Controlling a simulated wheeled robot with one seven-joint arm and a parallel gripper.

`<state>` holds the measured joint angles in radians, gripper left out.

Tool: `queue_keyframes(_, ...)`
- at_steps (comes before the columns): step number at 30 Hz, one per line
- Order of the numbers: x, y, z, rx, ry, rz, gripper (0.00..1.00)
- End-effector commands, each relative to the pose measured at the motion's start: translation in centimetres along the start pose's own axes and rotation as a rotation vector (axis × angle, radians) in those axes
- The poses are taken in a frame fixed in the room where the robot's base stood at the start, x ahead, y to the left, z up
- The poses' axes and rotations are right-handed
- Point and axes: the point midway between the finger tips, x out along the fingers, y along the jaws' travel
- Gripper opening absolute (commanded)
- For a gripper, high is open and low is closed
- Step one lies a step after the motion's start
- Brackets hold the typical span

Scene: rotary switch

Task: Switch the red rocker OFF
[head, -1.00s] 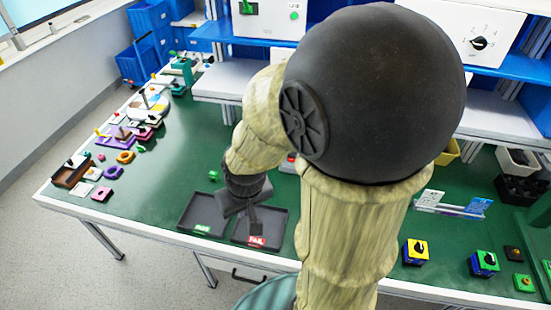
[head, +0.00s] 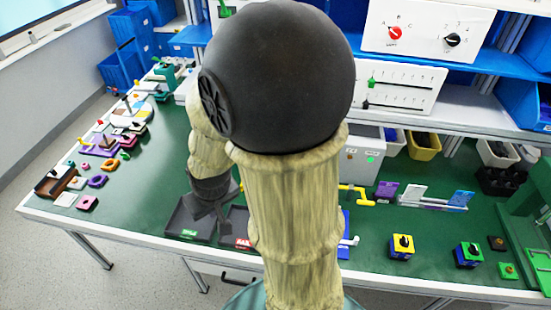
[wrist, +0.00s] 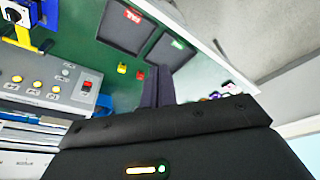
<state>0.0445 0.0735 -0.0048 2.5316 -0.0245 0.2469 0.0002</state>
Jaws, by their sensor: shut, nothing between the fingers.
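My gripper (head: 222,215) points down over the bench near two dark trays. In the wrist view its dark fingers (wrist: 157,86) are together, with nothing between them. A grey control box (wrist: 50,85) with several lit buttons is left of the fingers in the wrist view.
The dark PASS-side tray (head: 190,222) and FAIL tray (head: 238,228) lie at the front edge. A white panel (head: 425,30) carries red and black rotary knobs. A slider panel (head: 400,85) is below it. Yellow (head: 402,246) and blue-green (head: 468,254) knob boxes stand at right.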

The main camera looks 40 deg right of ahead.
Motion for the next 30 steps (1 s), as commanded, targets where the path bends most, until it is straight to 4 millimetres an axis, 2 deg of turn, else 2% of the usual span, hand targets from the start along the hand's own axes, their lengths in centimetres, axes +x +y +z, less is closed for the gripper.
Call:
queue_keyframes(9,8.4,7.9,-7.8,0.088,0.223,0.067,0.00)
queue_keyframes(15,14.0,13.6,-10.7,0.133,0.381,0.091,0.00)
queue_keyframes(18,16.7,16.4,-11.2,0.157,0.460,0.098,0.00)
queue_keyframes(23,20.9,20.6,-10.9,0.198,0.589,0.100,0.00)
queue_keyframes(30,26.0,25.6,-8.0,0.270,0.786,0.091,0.00)
